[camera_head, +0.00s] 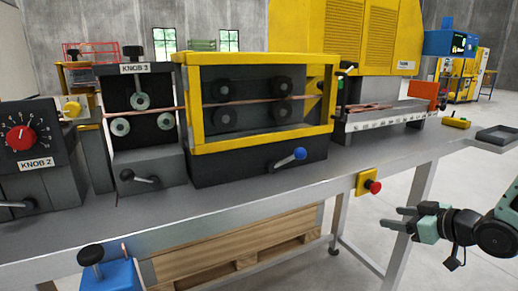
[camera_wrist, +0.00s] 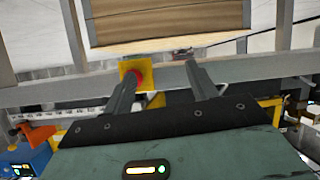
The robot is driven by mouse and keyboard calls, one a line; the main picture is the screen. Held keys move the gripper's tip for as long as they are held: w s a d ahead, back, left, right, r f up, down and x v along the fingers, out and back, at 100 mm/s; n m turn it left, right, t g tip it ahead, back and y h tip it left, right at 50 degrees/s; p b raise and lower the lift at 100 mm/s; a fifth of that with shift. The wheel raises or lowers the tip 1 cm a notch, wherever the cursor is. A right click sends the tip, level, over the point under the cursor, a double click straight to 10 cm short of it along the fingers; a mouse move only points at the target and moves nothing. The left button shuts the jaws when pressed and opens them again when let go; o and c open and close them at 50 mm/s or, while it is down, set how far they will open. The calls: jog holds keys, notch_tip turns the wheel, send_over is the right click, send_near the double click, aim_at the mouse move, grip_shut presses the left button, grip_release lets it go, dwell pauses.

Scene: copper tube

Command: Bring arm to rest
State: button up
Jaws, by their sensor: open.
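My gripper (camera_head: 400,219) is at the lower right in the head view, in front of the bench's front edge and below its top. Its two dark fingers point left and are apart, with nothing between them. In the wrist view my gripper (camera_wrist: 157,80) shows both fingers spread and empty. My arm comes in from the right edge of the head view. The red emergency button on its yellow box (camera_head: 367,183) sits on the bench front, left of and above the fingers, apart from them. It also shows in the wrist view (camera_wrist: 134,79) near the left finger.
The grey bench (camera_head: 225,205) carries a yellow-framed roller unit (camera_head: 258,147), the KNOB 3 unit (camera_head: 140,165) and the KNOB 2 box (camera_head: 36,160). A copper tube (camera_head: 243,101) runs through the rollers. A wooden pallet (camera_head: 235,252) is under the bench. Open floor lies right.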

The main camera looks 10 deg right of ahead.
jog(key=s+a+r+g+h+p, duration=0.1)
jog(key=a+r+g+h+p, duration=0.2)
jog(key=a, duration=0.8)
jog(key=s+a+r+g, duration=0.2)
jog(key=s+a, duration=0.3)
jog(key=s, duration=0.3)
jog(key=s+a+r+n+g+h+p, duration=0.1)
jog(key=s+a+g, duration=0.3)
jog(key=s, duration=0.5)
jog(key=s+a+r+n+g+p, duration=0.1)
jog(key=s+a+r+g, duration=0.2)
jog(key=s+a, duration=0.4)
jog(key=shift+s+r, duration=0.6)
jog(key=shift+s, duration=0.15)
